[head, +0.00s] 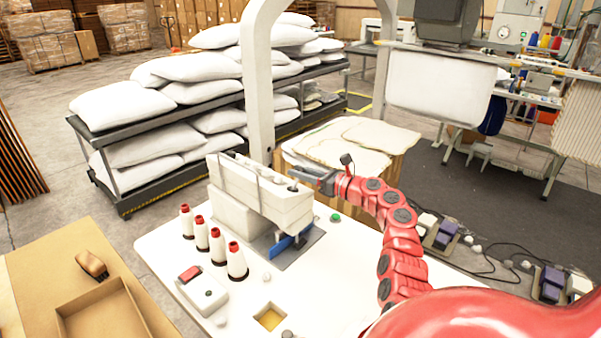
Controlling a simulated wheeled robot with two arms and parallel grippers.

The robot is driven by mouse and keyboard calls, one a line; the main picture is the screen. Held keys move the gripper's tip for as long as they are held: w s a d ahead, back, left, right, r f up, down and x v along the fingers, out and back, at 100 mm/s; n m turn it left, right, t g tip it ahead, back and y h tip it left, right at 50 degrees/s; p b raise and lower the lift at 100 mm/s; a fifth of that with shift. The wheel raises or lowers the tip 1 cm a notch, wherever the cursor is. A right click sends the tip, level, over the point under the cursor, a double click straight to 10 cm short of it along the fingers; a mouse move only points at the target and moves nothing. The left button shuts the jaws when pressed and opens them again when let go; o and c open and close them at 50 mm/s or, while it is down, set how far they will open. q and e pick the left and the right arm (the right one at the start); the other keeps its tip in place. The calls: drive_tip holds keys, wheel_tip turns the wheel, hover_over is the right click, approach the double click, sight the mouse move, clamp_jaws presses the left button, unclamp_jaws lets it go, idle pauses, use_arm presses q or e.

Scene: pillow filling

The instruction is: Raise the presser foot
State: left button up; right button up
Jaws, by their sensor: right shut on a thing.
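The white sewing machine (250,195) stands on the white worktable (190,250). A blue part (287,243) shows low under its right end. My right gripper (299,176) reaches in from the right, at the upper right end of the machine head. It is shut on a small lever there, which the fingers mostly cover. The presser foot is too small and hidden to make out, so its height cannot be told. My left gripper is not in view.
Several white thread cones (217,246) with red tops stand left of the machine. A control box (202,288) with a red part lies in front. A cardboard tray (105,315) is at lower left. Shelves of white pillows (210,95) stand behind.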

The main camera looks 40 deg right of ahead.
clamp_jaws()
drive_tip(key=shift+r, duration=0.1)
drive_tip(key=shift+a+r+n+p, duration=0.1)
drive_tip(key=shift+n+p, duration=0.2)
drive_tip(key=shift+p, duration=0.1)
drive_tip(key=shift+a+r+n+p, duration=0.35)
drive_tip(key=shift+a+n+p, duration=0.05)
drive_tip(key=shift+n+p, duration=0.45)
drive_tip(key=shift+a+n+g+p, duration=0.3)
drive_tip(key=shift+a+n, duration=0.1)
drive_tip(key=shift+n, duration=0.45)
drive_tip(key=shift+s+a+r+n+h, duration=0.1)
drive_tip(key=shift+a+n+h, duration=0.35)
drive_tip(key=shift+n, duration=0.75)
drive_tip(key=shift+s+a+n+g, duration=0.15)
drive_tip(key=shift+a+n, duration=0.3)
drive_tip(key=shift+n, duration=0.3)
drive_tip(key=shift+w+a+n+g, duration=0.15)
drive_tip(key=shift+a+n, duration=0.3)
drive_tip(key=shift+n, duration=0.3)
drive_tip(key=shift+s+b, duration=0.1)
drive_tip(key=shift+b, duration=0.2)
